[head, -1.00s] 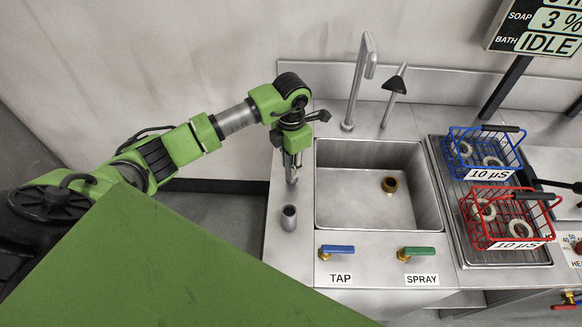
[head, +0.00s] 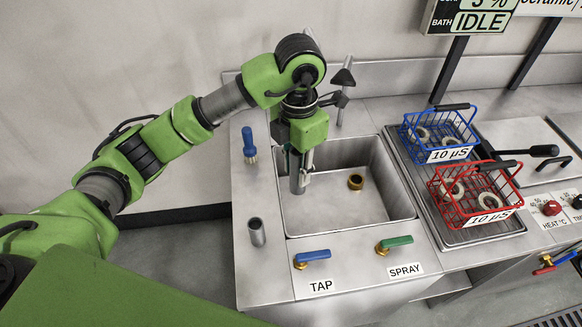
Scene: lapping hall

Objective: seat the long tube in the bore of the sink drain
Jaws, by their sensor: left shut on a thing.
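My left gripper (head: 303,176) points down over the left part of the sink basin (head: 335,213). It is shut on a grey metal tube (head: 294,172), seemingly the long tube, held roughly upright; the fingers and wrist hide part of it. I cannot tell how far its lower end is above the basin floor. The sink drain (head: 356,182) is a brass ring with a dark bore on the basin floor, to the right of the gripper and apart from the tube. My right gripper is not in view.
A short grey tube (head: 256,232) stands on the counter left of the sink, and a blue-handled brush (head: 249,143) is behind it. The tap spout is partly hidden behind my arm. Blue (head: 440,133) and red (head: 475,190) wire baskets with rings stand right. Blue and green levers line the front.

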